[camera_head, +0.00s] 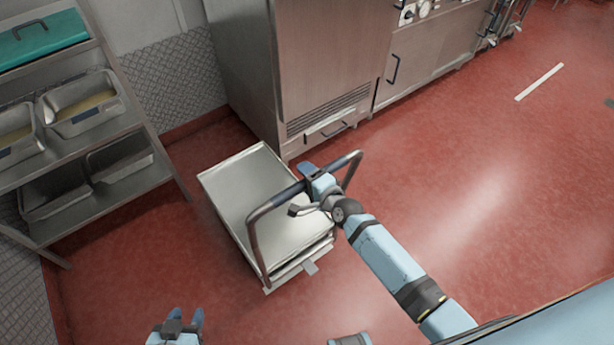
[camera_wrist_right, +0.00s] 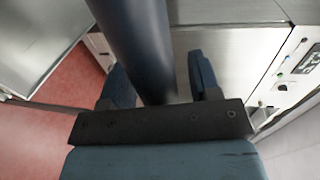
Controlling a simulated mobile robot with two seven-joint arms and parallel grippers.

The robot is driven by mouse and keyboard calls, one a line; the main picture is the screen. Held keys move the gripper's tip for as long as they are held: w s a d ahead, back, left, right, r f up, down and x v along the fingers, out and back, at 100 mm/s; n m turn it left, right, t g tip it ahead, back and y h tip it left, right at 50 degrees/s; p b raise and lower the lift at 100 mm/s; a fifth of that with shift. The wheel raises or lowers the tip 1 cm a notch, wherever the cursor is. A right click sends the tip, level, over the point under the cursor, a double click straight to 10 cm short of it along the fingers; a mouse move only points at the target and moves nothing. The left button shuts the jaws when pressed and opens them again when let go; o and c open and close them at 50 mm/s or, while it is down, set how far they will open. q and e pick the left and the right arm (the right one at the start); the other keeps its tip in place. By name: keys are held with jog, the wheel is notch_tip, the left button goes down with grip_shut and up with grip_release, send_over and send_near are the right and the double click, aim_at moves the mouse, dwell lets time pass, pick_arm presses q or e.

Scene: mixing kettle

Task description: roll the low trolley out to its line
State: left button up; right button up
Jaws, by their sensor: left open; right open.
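The low trolley (camera_head: 248,187) stands on the red floor, with a flat steel deck and a dark upright push handle (camera_head: 256,239) at its near end. My right gripper (camera_head: 305,183) is at the handle's top bar. In the right wrist view the dark blue bar (camera_wrist_right: 140,45) passes between the two open fingers of the right gripper (camera_wrist_right: 160,82), which are not closed on it. My left gripper (camera_head: 186,317) is open and empty at the bottom, short of the trolley. A white line (camera_head: 540,82) lies on the floor at the upper right.
A steel shelf rack (camera_head: 165,185) with several pans stands left of the trolley. A steel cabinet (camera_head: 330,60) stands close behind it, with a lower counter unit (camera_head: 425,60) to the right. The red floor between the trolley and the white line is open.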

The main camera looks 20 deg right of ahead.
jog(key=shift+c, duration=0.9)
grip_shut()
jog(key=r+b+x, duration=0.1)
jog(key=x, duration=0.5)
jog(key=shift+w, duration=0.25)
jog(key=shift+c, duration=0.8)
grip_release()
jog(key=shift+a, duration=0.1)
jog(key=o, duration=0.3)
jog(key=shift+w, duration=0.1)
jog(key=shift+o, duration=0.2)
jog(key=v, duration=1.4)
